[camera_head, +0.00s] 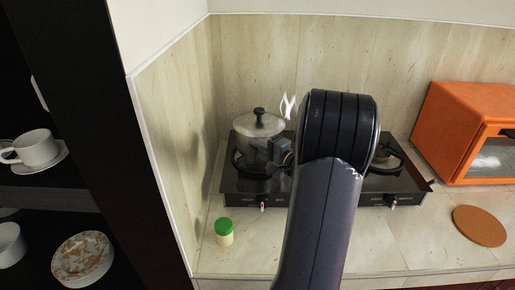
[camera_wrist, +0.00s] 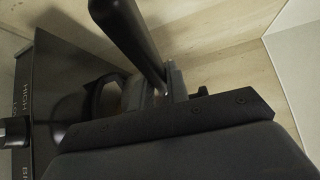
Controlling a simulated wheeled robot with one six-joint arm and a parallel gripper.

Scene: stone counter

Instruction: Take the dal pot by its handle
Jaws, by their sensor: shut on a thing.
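The dal pot (camera_head: 250,130) is a silver, lidded pot with a black knob on top. It sits on the left burner of the stove in the head view. My gripper (camera_head: 279,152) is at the pot's front right side, partly hidden by my own arm. In the wrist view my gripper (camera_wrist: 165,88) is shut on the pot's handle (camera_wrist: 128,32), a long dark bar running up and left out of the jaws. The wrist view does not show clearly how deep the handle sits between the fingers.
The black two-burner stove (camera_head: 240,187) stands on the stone counter. A green-capped jar (camera_head: 224,232) stands in front of it. An orange oven (camera_head: 455,125) and a round brown board (camera_head: 479,226) are on the right. A dark shelf (camera_head: 120,190) with crockery is at left.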

